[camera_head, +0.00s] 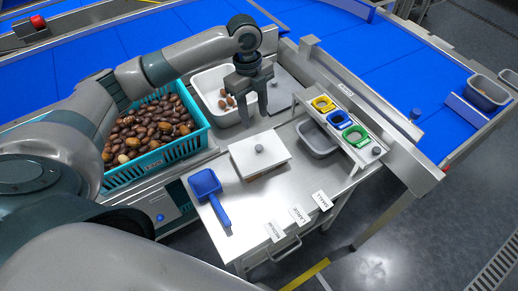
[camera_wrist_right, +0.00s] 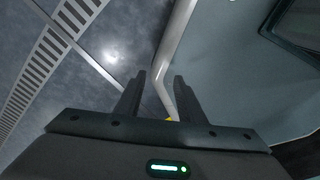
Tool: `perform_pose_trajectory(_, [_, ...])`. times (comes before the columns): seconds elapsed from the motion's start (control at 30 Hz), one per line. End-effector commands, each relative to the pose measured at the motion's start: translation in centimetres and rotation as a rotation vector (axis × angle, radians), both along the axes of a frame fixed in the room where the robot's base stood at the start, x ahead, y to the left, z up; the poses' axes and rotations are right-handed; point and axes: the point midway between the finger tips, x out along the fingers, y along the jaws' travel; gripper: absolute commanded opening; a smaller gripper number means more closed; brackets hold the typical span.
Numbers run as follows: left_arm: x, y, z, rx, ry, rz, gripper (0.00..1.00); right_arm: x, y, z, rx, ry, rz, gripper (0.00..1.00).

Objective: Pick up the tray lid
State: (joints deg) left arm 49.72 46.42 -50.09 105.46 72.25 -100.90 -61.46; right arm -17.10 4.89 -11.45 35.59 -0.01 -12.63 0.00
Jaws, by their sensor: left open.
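The tray lid (camera_head: 240,160) is a white square plate with a grey round knob (camera_head: 259,149) on top. It lies on the steel table, and a little brown shows under its front edge. My left gripper (camera_head: 254,116) is open and empty, pointing down behind the lid. It is beside the right side of a white tray (camera_head: 205,82) and apart from the knob. My right gripper shows only in the right wrist view (camera_wrist_right: 158,80). Its fingers are apart with nothing between them, over grey floor.
A blue scoop (camera_head: 207,186) lies front left of the lid. A grey bin (camera_head: 318,140) sits right, under a rack with yellow, blue and green rings (camera_head: 341,120). Size labels (camera_head: 297,214) line the front edge.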

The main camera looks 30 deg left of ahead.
Motion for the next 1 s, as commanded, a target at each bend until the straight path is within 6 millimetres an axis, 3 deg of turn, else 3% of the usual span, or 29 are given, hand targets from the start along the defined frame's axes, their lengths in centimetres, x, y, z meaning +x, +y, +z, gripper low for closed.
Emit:
perform_pose_trajectory(0.2, [-0.3, -0.5, -3.8, 0.000, 0.004, 0.002, 0.43, 0.0, 0.8, 1.5, 0.007, 0.001, -0.002, 0.36])
perform_pose_trajectory(0.4, [-0.3, -0.8, -6.2, 0.000, 0.002, 0.002, 0.43, -0.1, 1.2, 2.0, 0.013, 0.001, -0.004, 0.36])
perform_pose_trajectory(1.0, [-0.5, -1.1, -7.5, 0.000, 0.003, 0.001, 0.43, -0.3, 0.2, 2.8, 0.003, 0.003, -0.001, 0.36])
